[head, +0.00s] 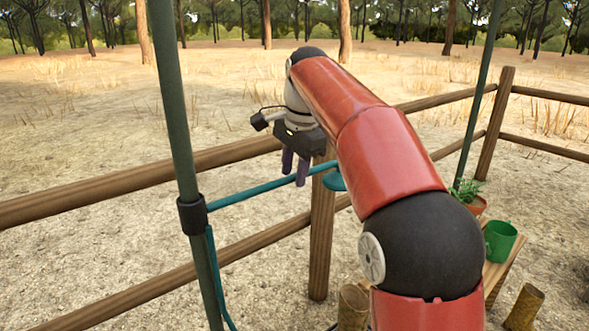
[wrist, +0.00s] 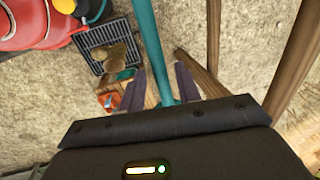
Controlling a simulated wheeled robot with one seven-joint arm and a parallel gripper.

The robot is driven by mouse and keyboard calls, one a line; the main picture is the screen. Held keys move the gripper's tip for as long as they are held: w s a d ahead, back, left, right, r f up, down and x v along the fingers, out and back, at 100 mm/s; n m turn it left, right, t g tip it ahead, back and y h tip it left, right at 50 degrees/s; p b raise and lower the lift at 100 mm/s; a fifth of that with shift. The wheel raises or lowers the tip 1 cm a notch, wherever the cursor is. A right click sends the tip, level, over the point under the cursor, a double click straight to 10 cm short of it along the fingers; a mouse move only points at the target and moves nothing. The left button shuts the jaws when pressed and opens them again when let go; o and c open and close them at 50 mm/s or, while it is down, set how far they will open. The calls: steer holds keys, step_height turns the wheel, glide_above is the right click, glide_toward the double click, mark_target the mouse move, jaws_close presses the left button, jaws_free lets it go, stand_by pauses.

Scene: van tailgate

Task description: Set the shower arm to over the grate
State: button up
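The teal shower arm (head: 262,188) reaches right from a black collar (head: 192,214) on a green pole. A teal shower head (head: 334,181) hangs at its right end, partly hidden by my red arm. My gripper (head: 295,172) points down at the bar. In the wrist view the bar (wrist: 148,38) runs between the two purple fingers (wrist: 162,84), with narrow gaps visible beside it, so the gripper looks open around or just above it. The dark grate (wrist: 88,42) lies on the ground at the upper left of the wrist view. The bar passes to its right.
A wooden rail fence (head: 100,196) and its post (head: 321,235) stand close behind the bar. A teal hose (head: 213,270) hangs along the pole.

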jaws_close()
steer(key=shift+s, duration=0.1)
steer(key=s+d+m+h+b, duration=0.1)
steer(key=s+d+m+b, duration=0.1)
steer(key=s+m, duration=0.5)
steer(key=shift+s+d+b, duration=0.3)
steer(key=shift+s+d, duration=0.45)
steer(key=shift+s, duration=1.95)
steer(key=shift+o, duration=0.9)
jaws_free()
